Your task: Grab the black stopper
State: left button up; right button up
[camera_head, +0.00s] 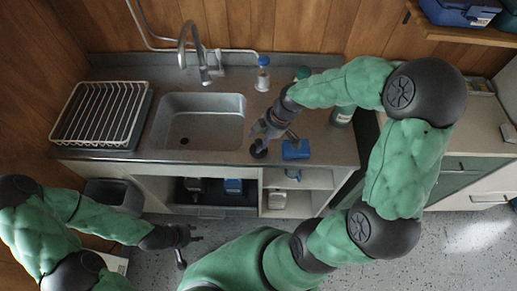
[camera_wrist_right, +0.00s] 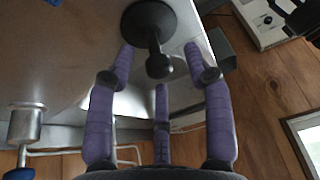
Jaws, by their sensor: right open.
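The black stopper (camera_head: 259,149) is on the grey counter, to the right of the sink. In the right wrist view it shows as a round black disc (camera_wrist_right: 140,18) with a stem and a rounded knob (camera_wrist_right: 159,66). My right gripper (camera_head: 262,134) is right by it, with its purple fingers (camera_wrist_right: 160,72) spread apart. The knob lies between the fingers, with visible gaps on both sides. My left gripper (camera_head: 188,247) is low in front of the cabinet, away from the stopper, its fingers apart and empty.
A blue object (camera_head: 295,149) sits just right of the stopper. The sink (camera_head: 200,122) and tap (camera_head: 190,50) are to the left, with a dish rack (camera_head: 100,113) beyond.

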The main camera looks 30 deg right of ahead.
jog(key=shift+x, duration=1.05)
grip_shut()
jog(key=shift+r, duration=0.1)
